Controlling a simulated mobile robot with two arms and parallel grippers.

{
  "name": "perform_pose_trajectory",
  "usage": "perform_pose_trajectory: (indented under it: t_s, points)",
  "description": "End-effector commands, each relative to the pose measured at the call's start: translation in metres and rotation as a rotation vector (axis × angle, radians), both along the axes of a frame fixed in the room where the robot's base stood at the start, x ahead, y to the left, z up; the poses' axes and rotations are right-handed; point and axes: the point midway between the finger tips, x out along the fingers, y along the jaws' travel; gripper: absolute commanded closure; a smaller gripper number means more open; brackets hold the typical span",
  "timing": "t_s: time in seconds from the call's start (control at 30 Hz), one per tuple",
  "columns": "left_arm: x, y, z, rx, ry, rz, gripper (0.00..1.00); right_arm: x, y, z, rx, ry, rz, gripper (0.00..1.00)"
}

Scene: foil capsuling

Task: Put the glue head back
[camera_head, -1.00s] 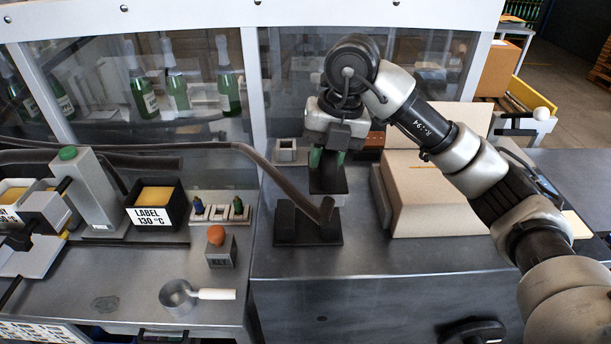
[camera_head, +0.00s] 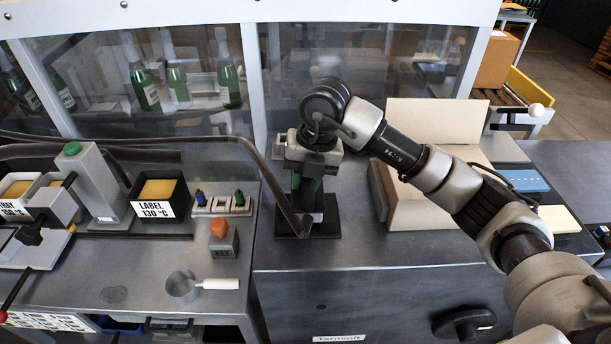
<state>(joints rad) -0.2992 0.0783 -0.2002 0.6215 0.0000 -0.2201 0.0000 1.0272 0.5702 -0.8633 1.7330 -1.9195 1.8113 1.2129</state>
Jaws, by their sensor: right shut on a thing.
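My right gripper (camera_head: 306,187) is shut on a dark block, which I take to be the glue head. The gripper's green fingers are partly hidden by its own body. The block's lower part is right over a black base plate (camera_head: 329,230) on the grey metal table. I cannot tell whether it touches the plate. A thick dark hose (camera_head: 272,183) runs in from the left and ends at the front of the held block, over the plate. My left gripper is not in view.
A cardboard box (camera_head: 418,217) stands open to the right of the plate. A clear window with bottles is behind.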

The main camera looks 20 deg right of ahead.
Motion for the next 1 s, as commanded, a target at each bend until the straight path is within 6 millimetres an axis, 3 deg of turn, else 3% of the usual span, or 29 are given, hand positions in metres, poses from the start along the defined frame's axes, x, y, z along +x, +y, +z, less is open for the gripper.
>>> perform_pose_trajectory:
  t_s: [0.3,0.33,0.5,0.77,0.93,1.0]
  points:
    - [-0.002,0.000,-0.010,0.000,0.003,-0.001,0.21,0.000,0.000,-0.010,0.000,-0.002,0.000,1.00]
    - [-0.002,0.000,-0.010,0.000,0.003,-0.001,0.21,0.000,0.000,-0.010,0.000,0.000,0.000,0.73]
    - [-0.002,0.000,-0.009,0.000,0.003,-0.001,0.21,0.000,0.000,-0.009,-0.001,0.001,0.000,0.49]
    - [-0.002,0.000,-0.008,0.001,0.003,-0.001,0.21,0.000,0.000,-0.008,-0.001,0.001,-0.001,0.49]
    - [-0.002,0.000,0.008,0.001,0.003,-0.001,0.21,0.000,0.000,0.009,0.001,0.001,-0.001,0.49]
    - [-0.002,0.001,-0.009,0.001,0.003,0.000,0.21,0.000,-0.003,0.015,0.002,-0.006,-0.001,0.49]
